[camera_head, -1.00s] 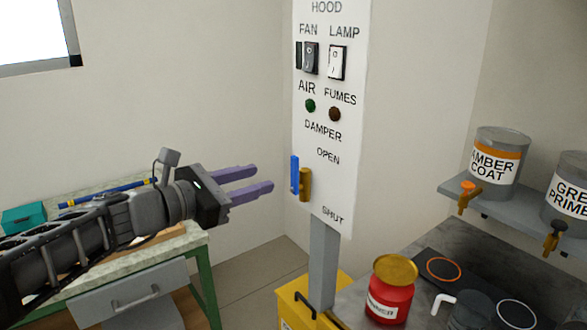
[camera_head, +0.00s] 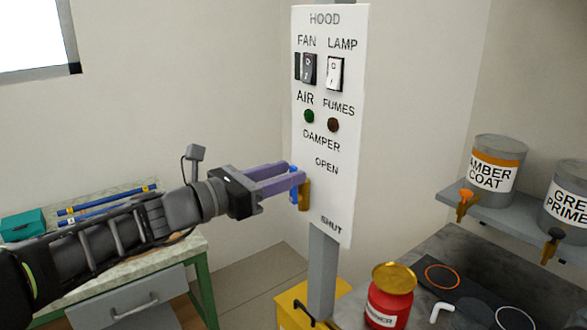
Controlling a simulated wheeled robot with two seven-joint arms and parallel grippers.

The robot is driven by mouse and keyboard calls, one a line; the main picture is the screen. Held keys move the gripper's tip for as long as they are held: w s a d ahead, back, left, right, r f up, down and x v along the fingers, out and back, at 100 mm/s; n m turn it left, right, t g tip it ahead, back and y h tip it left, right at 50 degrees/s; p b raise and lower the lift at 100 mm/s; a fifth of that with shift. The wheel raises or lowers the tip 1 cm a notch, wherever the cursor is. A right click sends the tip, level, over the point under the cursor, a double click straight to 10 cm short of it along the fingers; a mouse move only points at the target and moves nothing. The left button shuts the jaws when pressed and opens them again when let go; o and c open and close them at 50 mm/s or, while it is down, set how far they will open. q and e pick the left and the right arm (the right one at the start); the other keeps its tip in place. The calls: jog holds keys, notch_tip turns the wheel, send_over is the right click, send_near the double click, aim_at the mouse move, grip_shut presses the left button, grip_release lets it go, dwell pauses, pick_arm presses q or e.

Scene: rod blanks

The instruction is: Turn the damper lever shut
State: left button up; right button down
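The damper lever has a blue grip (camera_head: 293,186) and a brass-coloured mount (camera_head: 304,195) on the left part of the white hood panel (camera_head: 335,105). The words OPEN and SHUT are printed to its right, one above and one below the lever. My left gripper (camera_head: 295,174) has its two purple fingers apart, at the blue grip, which shows between and just below the fingertips. I cannot tell whether the fingers touch it. My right gripper is not in view.
The panel stands on a grey post (camera_head: 322,275) above a yellow box (camera_head: 300,305). A red tin (camera_head: 389,298) stands on the grey counter at the right. Paint cans (camera_head: 495,165) sit on a shelf. A green-legged bench (camera_head: 190,262) is behind my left arm.

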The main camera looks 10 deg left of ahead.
pick_arm(q)
jog(key=shift+x, duration=1.2)
grip_shut()
dwell(0.6)
